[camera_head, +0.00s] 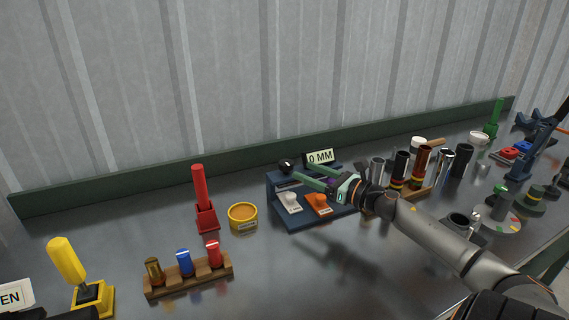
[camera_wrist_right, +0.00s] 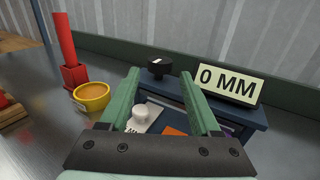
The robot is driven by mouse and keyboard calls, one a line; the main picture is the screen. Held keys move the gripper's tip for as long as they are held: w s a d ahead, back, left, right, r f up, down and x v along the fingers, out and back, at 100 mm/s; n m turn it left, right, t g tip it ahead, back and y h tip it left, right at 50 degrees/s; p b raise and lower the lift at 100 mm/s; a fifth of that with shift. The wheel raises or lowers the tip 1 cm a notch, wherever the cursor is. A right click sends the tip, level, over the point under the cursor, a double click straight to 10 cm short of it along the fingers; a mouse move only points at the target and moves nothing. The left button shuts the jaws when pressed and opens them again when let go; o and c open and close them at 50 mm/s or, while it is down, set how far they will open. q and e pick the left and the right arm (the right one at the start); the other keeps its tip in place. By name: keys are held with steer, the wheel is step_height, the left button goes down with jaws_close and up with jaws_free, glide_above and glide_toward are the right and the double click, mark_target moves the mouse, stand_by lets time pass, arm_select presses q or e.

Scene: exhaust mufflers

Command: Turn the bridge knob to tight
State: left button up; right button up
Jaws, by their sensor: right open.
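The bridge knob is a round black knob (camera_head: 286,165) with a small light mark. It sits on top of a dark blue bridge-shaped stand (camera_head: 276,187) and also shows in the right wrist view (camera_wrist_right: 160,66). My right gripper (camera_head: 306,178) is open, with two green fingers reaching over the stand toward the knob. In the right wrist view the knob appears between and just beyond the fingertips (camera_wrist_right: 161,76), with no contact visible. My left gripper is not in view.
A white-knobbed piece (camera_head: 291,202) and an orange piece (camera_head: 318,204) lie under the bridge. A yellow bowl (camera_head: 243,215) and red upright handle (camera_head: 203,205) stand to the left. Several metal tubes (camera_head: 401,168) stand close on the right.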

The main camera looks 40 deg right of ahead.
mark_target(292, 166)
steer(key=shift+w+a, duration=0.25)
steer(key=shift+w, duration=1.05)
steer(key=shift+w+a, duration=0.2)
steer(key=shift+w, duration=1.15)
steer(key=shift+w+a, duration=0.25)
steer(key=shift+w, duration=1.05)
steer(key=shift+p, duration=0.3)
jaws_close()
